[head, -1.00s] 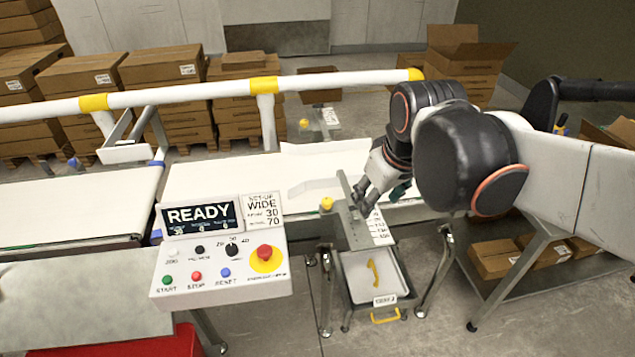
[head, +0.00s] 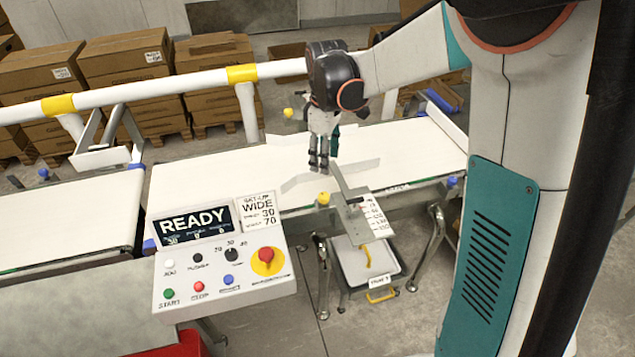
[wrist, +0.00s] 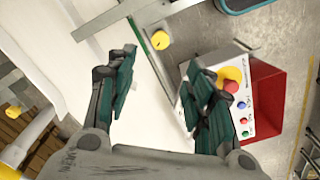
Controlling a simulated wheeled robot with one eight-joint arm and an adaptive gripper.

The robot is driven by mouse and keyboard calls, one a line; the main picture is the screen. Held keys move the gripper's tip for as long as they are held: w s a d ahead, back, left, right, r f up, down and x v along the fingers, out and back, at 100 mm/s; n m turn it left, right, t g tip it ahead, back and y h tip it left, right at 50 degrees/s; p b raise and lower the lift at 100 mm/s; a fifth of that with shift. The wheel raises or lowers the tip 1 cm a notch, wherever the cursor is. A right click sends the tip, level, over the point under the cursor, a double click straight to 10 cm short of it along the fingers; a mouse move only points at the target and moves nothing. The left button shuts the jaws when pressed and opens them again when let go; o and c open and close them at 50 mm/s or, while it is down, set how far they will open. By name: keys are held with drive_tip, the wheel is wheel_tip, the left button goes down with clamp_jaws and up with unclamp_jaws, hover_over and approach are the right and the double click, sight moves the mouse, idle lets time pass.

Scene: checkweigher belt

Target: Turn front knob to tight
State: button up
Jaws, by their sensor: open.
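The front knob (head: 323,198) is a small yellow knob at the near edge of the white belt (head: 220,185), beside a grey metal bracket (head: 350,207). It also shows at the upper middle of the wrist view (wrist: 160,40). My gripper (head: 318,165) is open and empty, pointing down over the belt, behind the front knob and apart from it. In the wrist view its two fingers (wrist: 160,88) are spread with nothing between them. A second yellow knob (head: 289,113) is at the belt's far side. I cannot tell how tight either knob is.
The control panel (head: 210,290) with a READY display (head: 194,222) and a red stop button (head: 266,254) stands left of the front knob. A flat bar (head: 340,178) reaches from the bracket over the belt. A marked scale plate (head: 378,217) lies right. A white rail (head: 205,82) runs behind.

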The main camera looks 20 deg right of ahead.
sight(324, 195)
wheel_tip(324, 195, down, 14)
drive_tip(key=b, duration=0.3)
drive_tip(key=shift+r, duration=0.25)
drive_tip(key=c, duration=1.1)
